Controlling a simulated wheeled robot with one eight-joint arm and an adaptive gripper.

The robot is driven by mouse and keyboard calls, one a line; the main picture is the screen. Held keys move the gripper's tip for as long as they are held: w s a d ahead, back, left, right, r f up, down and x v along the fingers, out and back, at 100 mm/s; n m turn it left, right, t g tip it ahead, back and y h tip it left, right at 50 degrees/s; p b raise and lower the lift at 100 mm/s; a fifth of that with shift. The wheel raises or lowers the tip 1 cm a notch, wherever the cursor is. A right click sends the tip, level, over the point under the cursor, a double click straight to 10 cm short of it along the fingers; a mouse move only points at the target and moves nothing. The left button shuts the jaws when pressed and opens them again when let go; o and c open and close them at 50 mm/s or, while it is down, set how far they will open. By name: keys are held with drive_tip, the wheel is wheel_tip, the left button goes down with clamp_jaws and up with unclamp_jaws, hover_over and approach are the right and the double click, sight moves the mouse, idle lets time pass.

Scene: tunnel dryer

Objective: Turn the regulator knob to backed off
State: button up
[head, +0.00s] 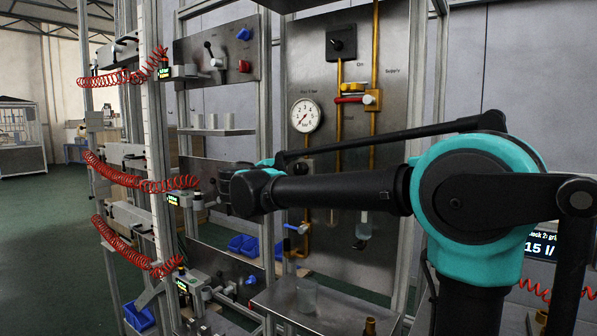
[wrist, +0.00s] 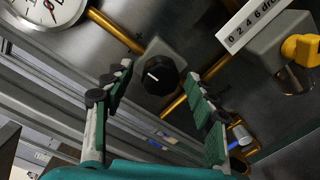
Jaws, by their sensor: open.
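The regulator knob (wrist: 160,75) is black and faceted, with a white mark on its face, in the wrist view. It sits on a grey block between the brass-coloured pipes. My gripper (wrist: 158,73) is open, with one finger to the left of the knob and one to the right. Clear gaps show on both sides, and no contact is visible. In the head view my gripper (head: 242,190) is in front of the panel, its fingertips hard to make out.
A round gauge (head: 305,115) is mounted on the metal panel (head: 345,240). A red-handled valve (head: 350,99) is above my arm. In the wrist view a white numbered scale (wrist: 245,23) and a yellow part (wrist: 302,50) are at the right. Red coiled hoses (head: 130,180) hang at the left.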

drive_tip(key=v, duration=1.1)
